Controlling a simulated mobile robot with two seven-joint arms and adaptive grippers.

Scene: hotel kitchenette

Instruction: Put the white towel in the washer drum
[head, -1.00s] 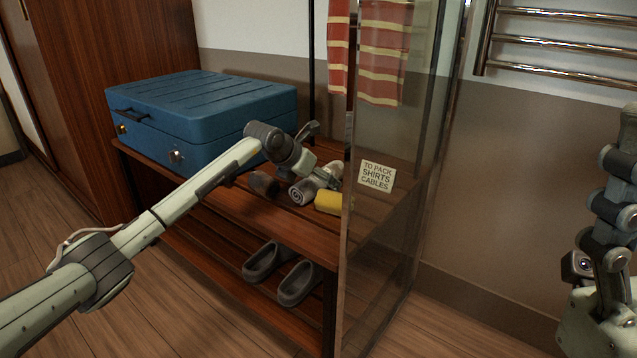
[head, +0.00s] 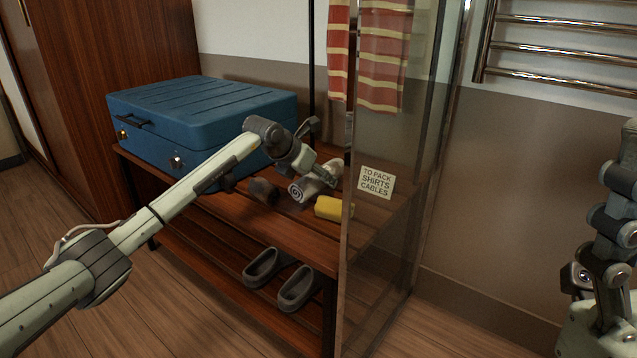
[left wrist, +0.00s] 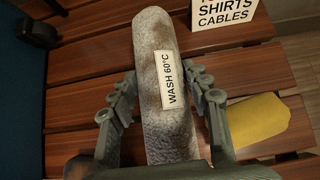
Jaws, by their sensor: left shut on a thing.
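A rolled towel (head: 302,190), off-white to grey with brownish stains, lies over the slatted bench. Its spiral end faces me in the head view. In the left wrist view the roll (left wrist: 163,85) carries a "WASH 60°C" label and sits between the two fingers. My left gripper (head: 326,177) is shut around the middle of the roll; its fingers (left wrist: 163,105) are on both sides. Whether the roll is clear of the slats is hard to tell. No washer drum shows.
A blue suitcase (head: 200,110) stands on the wooden bench (head: 270,228), beside a dark brown roll (head: 263,191). A yellow item (head: 333,208) lies right of the towel. A glass panel (head: 385,240) and a sign (head: 376,182) stand at right. Grey slippers (head: 298,287) are below.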

